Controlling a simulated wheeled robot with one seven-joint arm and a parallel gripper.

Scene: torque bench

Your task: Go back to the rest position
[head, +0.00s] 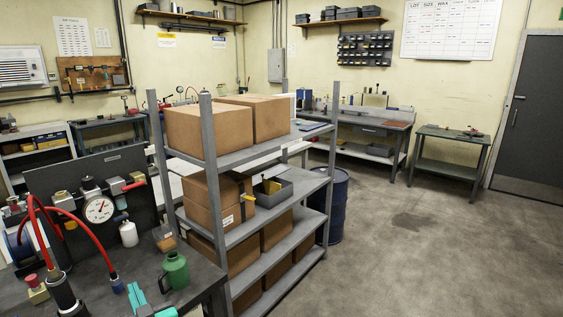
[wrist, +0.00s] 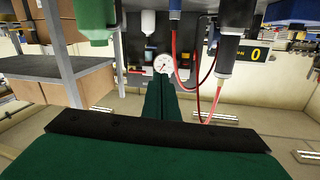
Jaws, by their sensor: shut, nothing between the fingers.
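My gripper (wrist: 162,98) shows in the wrist view as two dark green fingers lying together, shut and empty. The wrist picture is upside down, with the bench along its top. The fingers point toward a round white dial gauge (wrist: 163,64) and touch nothing that I can see.
A green jug (head: 174,271) stands near the bench edge. Red hoses (head: 38,222) arch at far left, near a red button box (head: 36,288). A grey shelf rack (head: 209,130) with cardboard boxes (head: 210,128) stands beyond. A blue drum (head: 333,205) is behind it. Floor at right is clear.

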